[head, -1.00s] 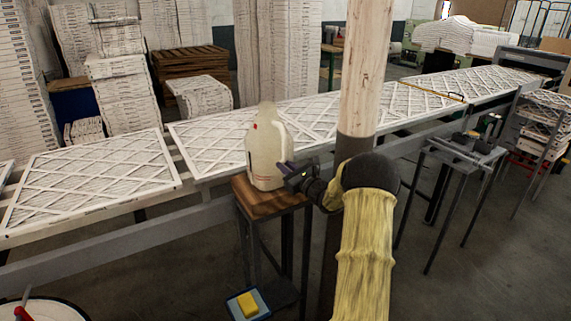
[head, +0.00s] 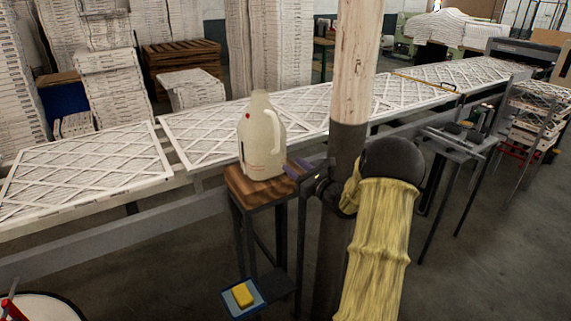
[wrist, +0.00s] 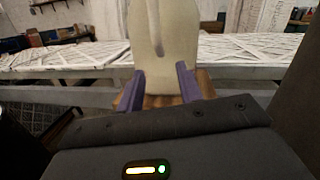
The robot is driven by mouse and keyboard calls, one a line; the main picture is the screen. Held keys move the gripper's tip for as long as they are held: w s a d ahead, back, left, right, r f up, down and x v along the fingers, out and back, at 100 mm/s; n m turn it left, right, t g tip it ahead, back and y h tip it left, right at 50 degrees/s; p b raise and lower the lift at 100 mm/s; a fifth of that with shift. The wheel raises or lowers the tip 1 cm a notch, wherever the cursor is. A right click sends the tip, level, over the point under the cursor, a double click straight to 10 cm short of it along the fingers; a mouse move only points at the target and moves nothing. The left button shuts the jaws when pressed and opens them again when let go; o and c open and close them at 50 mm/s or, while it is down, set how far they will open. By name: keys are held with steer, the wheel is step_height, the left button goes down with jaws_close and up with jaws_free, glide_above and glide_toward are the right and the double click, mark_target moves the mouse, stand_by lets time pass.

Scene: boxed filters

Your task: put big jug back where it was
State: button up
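The big jug (head: 262,140), cream-coloured with a side handle and a small red mark, stands upright on a small wooden-topped stand (head: 262,192). In the wrist view the jug (wrist: 165,65) is straight ahead, with its handle facing me. My gripper (head: 298,169) is at the right side of the jug, low near the stand top. In the wrist view its two purple fingers (wrist: 160,85) are spread apart, with the jug's lower part just beyond or between their tips; I cannot tell whether they touch it.
A wooden post with a dark lower part (head: 352,95) stands close to my arm. A conveyor with white lattice filters (head: 85,170) runs behind the stand. A blue tray with a yellow sponge (head: 243,296) is below. A grey table (head: 462,141) stands to the right.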

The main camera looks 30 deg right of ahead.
steer(key=s, duration=0.3)
steer(key=shift+s+d+f, duration=0.15)
steer(key=shift+s+d, duration=0.15)
steer(key=shift+s, duration=0.1)
steer(key=s+a+f+n+g+y, duration=0.2)
steer(key=s+a+n+g, duration=0.15)
steer(key=a, duration=0.45)
steer(key=s+a+f+n+g+y, duration=0.2)
steer(key=a+n+g, duration=0.3)
steer(key=a, duration=0.3)
steer(key=s+a+f+n+g+y, duration=0.2)
steer(key=a+f+n+g, duration=0.15)
steer(key=a, duration=0.55)
steer(key=s+a+n+g+h, duration=0.2)
steer(key=s+n+h, duration=0.2)
steer(key=s+n, duration=0.4)
steer(key=s+a+f+n+g+h, duration=0.1)
steer(key=s+a+n+g+h, duration=0.1)
steer(key=s+n+h, duration=0.3)
steer(key=s+n, duration=0.3)
steer(key=n, duration=0.4)
steer(key=shift+s, duration=0.15)
